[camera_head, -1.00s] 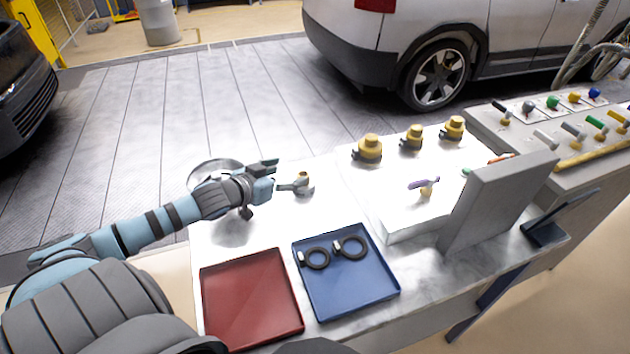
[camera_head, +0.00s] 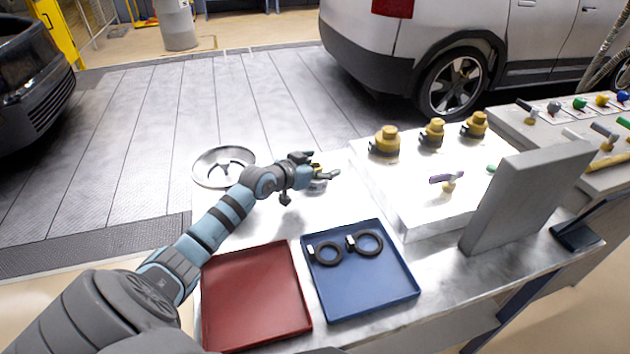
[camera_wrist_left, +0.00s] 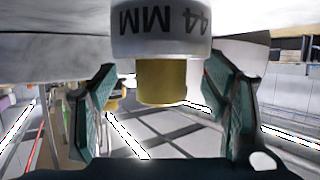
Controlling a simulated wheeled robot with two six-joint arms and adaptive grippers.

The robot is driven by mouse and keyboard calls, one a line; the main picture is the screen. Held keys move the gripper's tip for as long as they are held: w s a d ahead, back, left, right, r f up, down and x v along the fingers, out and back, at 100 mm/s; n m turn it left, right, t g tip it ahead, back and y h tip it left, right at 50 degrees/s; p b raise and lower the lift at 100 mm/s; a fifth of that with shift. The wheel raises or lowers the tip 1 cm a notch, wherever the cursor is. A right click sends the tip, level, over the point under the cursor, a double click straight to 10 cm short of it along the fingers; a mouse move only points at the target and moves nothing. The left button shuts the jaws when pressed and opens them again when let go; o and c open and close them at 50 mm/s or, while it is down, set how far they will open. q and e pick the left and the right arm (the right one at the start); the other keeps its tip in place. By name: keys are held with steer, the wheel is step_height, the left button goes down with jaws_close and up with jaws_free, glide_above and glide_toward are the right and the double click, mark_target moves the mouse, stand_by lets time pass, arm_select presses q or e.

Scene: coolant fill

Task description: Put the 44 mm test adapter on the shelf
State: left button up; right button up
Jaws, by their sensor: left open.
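The 44 mm adapter shows in the left wrist view as a pale collar (camera_wrist_left: 160,35) marked "44 MM", upside down, with a yellow end (camera_wrist_left: 161,80). My left gripper (camera_wrist_left: 160,68) is open, with one finger on each side of the yellow end and visible gaps. In the head view the left gripper (camera_head: 322,170) is low over the white bench, and the adapter's yellow part (camera_head: 316,168) shows partly between its fingers. A raised white platform (camera_head: 405,205), possibly the shelf, stands to the right. My right gripper is not in view.
Several yellow-topped adapters (camera_head: 385,142) line the platform's back, with a purple-handled fitting (camera_head: 447,179) in front. A grey panel (camera_head: 525,200) stands at right. A red tray (camera_head: 255,300), a blue tray (camera_head: 365,290) with two black rings, and a round dish (camera_head: 222,168) are on the bench.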

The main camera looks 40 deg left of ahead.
arm_select(q)
steer(key=shift+x, duration=1.15)
steer(key=shift+s, duration=0.15)
steer(key=c, duration=0.7)
jaws_close()
